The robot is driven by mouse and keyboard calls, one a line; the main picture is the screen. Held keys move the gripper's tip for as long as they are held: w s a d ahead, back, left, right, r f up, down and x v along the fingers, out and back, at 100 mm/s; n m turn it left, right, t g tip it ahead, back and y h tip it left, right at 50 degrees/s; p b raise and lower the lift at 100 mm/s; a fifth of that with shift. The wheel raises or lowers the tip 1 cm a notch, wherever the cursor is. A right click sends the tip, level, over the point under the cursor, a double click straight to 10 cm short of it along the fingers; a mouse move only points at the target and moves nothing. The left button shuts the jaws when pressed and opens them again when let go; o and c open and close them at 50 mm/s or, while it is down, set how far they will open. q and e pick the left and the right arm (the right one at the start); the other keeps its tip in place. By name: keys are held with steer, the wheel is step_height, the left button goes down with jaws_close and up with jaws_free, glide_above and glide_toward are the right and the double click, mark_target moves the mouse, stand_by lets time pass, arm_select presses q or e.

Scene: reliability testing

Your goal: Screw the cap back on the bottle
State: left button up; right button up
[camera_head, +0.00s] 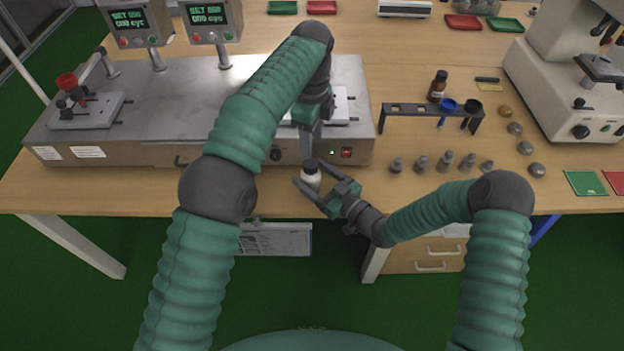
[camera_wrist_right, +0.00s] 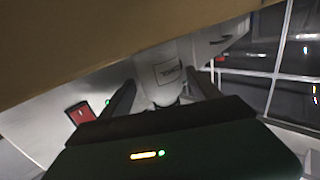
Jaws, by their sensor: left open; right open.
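A small white bottle (camera_head: 312,182) with a dark cap (camera_head: 311,165) at its top is near the front edge of the wooden table, in front of the grey machine. In the right wrist view the bottle (camera_wrist_right: 165,75) shows its label between the two fingers. My right gripper (camera_head: 314,180) is open, with its fingers on either side of the bottle; contact cannot be told. My left gripper (camera_head: 307,144) is open and points down just above the cap. Whether the cap is seated or loose cannot be told.
The long grey test machine (camera_head: 140,110) fills the back left. A black rack (camera_head: 400,108) with a brown bottle (camera_head: 438,86) beside it stands to the right, with several small metal weights (camera_head: 445,161) in front. A white microscope (camera_head: 560,80) stands at far right.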

steer(key=shift+w+a, duration=0.3)
steer(key=shift+a, duration=0.25)
steer(key=shift+c, duration=0.4)
steer(key=shift+d, duration=0.15)
steer(key=c, duration=0.5)
jaws_close()
